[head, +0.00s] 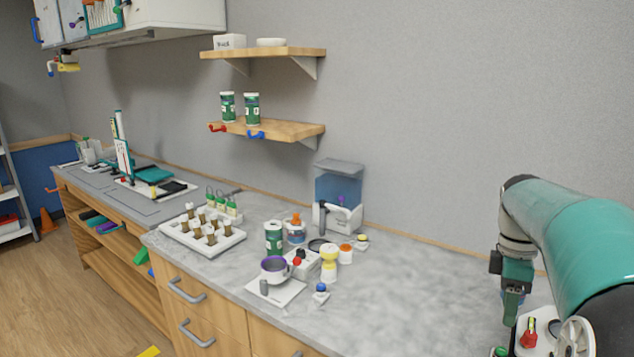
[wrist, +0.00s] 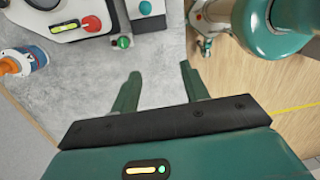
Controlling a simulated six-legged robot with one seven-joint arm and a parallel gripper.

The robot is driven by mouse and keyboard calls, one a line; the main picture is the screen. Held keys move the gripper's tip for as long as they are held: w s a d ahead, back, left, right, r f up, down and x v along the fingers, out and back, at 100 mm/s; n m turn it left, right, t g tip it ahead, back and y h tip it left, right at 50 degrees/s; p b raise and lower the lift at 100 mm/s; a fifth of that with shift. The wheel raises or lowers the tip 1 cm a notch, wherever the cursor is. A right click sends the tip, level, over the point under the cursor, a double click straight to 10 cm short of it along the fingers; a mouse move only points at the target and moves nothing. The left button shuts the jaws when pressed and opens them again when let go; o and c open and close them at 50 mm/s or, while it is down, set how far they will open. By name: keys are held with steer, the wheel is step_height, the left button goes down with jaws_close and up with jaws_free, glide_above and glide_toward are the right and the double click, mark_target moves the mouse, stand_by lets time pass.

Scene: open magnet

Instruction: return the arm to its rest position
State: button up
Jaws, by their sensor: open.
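My gripper shows in the wrist view (wrist: 158,85), with its two green fingers spread apart and nothing between them. In the head view, my teal arm comes in from the right edge, and my gripper (head: 512,300) hangs down at the right end of the counter. Its fingertips are too small to make out there. A white device with a red and green part (head: 528,333) stands close beside and below it.
The grey counter (head: 420,285) is bare in its middle right. Two wooden shelves (head: 265,130) hang on the wall. Drawers (head: 190,310) front the counter.

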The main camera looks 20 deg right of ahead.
steer(key=a+r+m+t+h, duration=0.1)
steer(key=a+m+t+h, duration=0.2)
steer(key=a, duration=1.6)
steer(key=s+a+f+m+t+y, duration=0.1)
steer(key=s+a+m+t, duration=0.1)
steer(key=a, duration=0.4)
steer(key=s+a+f+m+t+y, duration=0.2)
steer(key=s+a+m, duration=0.2)
steer(key=a, duration=0.3)
steer(key=shift+s+a+f, duration=0.15)
steer(key=shift+s+f, duration=0.15)
steer(key=shift+s, duration=0.25)
steer(key=shift+c, duration=1)
